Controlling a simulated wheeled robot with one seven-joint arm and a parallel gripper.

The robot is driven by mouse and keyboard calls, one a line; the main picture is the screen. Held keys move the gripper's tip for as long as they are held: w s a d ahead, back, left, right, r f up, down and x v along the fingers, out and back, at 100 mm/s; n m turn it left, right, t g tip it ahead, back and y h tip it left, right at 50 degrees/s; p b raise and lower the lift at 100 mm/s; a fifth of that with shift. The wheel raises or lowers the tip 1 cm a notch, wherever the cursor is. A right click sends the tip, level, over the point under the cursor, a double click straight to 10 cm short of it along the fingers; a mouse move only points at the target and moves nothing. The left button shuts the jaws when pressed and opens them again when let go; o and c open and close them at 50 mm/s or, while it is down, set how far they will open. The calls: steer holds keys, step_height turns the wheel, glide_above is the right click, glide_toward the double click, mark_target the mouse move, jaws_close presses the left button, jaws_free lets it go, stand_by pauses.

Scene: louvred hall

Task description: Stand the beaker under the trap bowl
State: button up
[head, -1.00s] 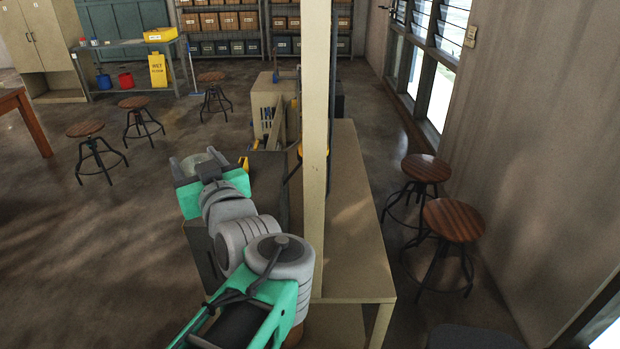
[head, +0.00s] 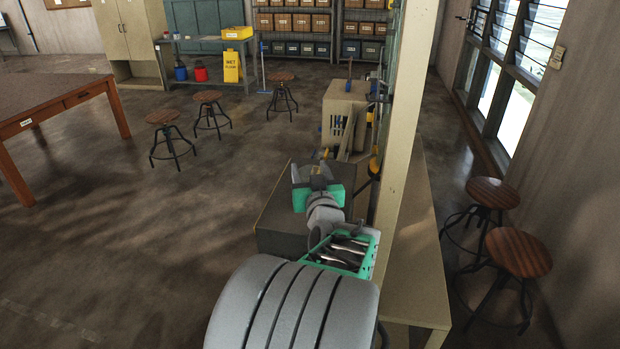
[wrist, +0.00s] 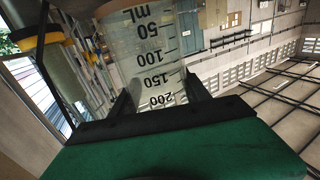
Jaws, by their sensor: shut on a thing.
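My gripper (head: 318,172) is shut on a clear beaker (wrist: 150,55) with black mL marks, which stands between the fingers in the wrist view. The marks read upside down there. In the head view the beaker is too small to make out clearly. A cylinder with a yellow and black collar (wrist: 38,42) shows at the upper left of the wrist view, apart from the beaker; it may be the trap bowl. In the head view a small yellow part (head: 374,165) shows beside the post, right of my gripper. I cannot tell its exact shape.
A tall cream post (head: 400,150) stands just right of my arm, with a long bench (head: 420,255) behind it. A dark box-like cabinet (head: 280,225) is below my gripper. A beige machine (head: 345,110) stands beyond. Stools (head: 493,193) stand at right; open floor lies left.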

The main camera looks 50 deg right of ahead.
steer(key=f, duration=0.3)
steer(key=w+d+f+p, duration=0.1)
steer(key=shift+w+f, duration=0.1)
steer(key=shift+f, duration=0.2)
steer(key=shift+f+b, duration=0.2)
steer(key=shift+b, duration=0.1)
steer(key=o, duration=1.4)
steer(key=shift+r, duration=0.1)
